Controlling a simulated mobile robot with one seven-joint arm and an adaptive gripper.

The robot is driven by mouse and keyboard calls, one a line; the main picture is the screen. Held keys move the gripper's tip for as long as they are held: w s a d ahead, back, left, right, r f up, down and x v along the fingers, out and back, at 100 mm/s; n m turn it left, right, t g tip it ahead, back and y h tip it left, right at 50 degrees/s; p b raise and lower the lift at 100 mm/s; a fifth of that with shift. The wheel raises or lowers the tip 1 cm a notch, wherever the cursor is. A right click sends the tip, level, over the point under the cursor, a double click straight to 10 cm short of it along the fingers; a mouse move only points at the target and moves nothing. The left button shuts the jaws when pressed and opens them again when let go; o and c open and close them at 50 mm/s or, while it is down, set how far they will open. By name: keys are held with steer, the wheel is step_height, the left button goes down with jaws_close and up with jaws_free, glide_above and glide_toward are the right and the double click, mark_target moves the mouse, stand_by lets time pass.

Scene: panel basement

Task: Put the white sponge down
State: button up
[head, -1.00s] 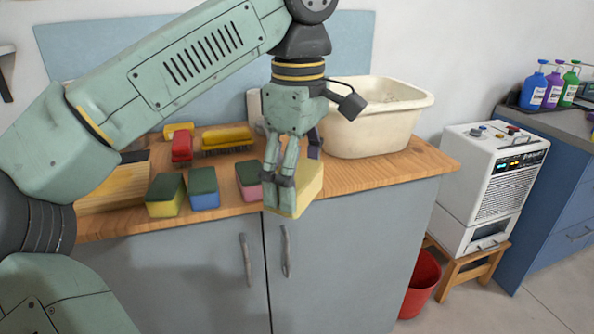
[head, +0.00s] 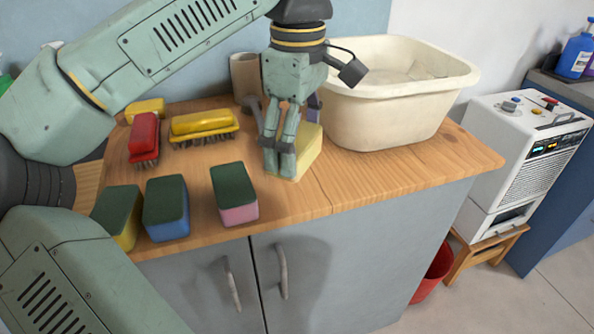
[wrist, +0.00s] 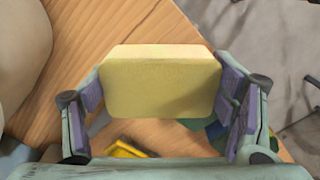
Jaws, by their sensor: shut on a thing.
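The sponge in my gripper (head: 280,168) is a pale yellow block (head: 309,150), the only near-white sponge in view. My gripper is shut on it, and the fingers hide part of it in the head view. In the wrist view the sponge (wrist: 160,82) sits between the two finger pads, one at each end. It is over the wooden counter (head: 400,165), close to the top near the middle of the front edge. I cannot tell whether its underside touches the wood.
A cream basin (head: 385,110) stands to the right. Pink (head: 235,194), blue (head: 166,207) and yellow (head: 118,215) sponges with dark green tops lie to the left. Red (head: 144,138) and yellow (head: 203,124) brushes lie behind them. The counter's front right is bare.

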mark_target(297, 191)
steer(key=shift+f, duration=2.85)
steer(key=shift+f, duration=0.2)
steer(key=o, duration=1)
step_height(297, 191, up, 12)
steer(key=shift+r+p, duration=0.25)
steer(key=shift+p, duration=0.15)
